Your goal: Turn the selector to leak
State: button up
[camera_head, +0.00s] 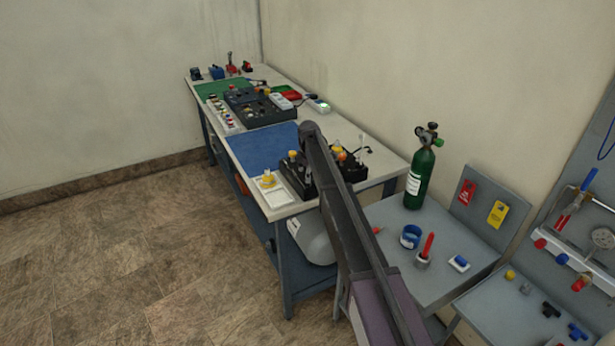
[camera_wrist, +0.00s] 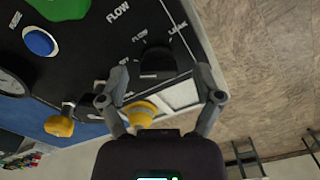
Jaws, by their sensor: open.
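In the wrist view a black selector knob (camera_wrist: 158,58) sits on a dark panel (camera_wrist: 95,45). A FLOW label is at its upper left and a LEAK label at its upper right. I cannot tell clearly which label the knob points at. My gripper (camera_wrist: 162,86) is open, with one finger to each side of the knob's lower end. It appears apart from the knob, with nothing held. In the head view the dark trainer box (camera_head: 296,178) stands at the near end of the bench. My arm covers part of it, and the gripper is hard to make out there.
In the wrist view a yellow knob (camera_wrist: 140,112) is beside the left finger, with another yellow part (camera_wrist: 58,126) farther left. A blue button (camera_wrist: 39,42) is on the panel. In the head view a white tray (camera_head: 282,199) and a green cylinder (camera_head: 420,178) are nearby.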

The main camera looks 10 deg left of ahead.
jog(key=c, duration=1.1)
jog(key=shift+a, duration=0.1)
jog(key=shift+c, duration=0.2)
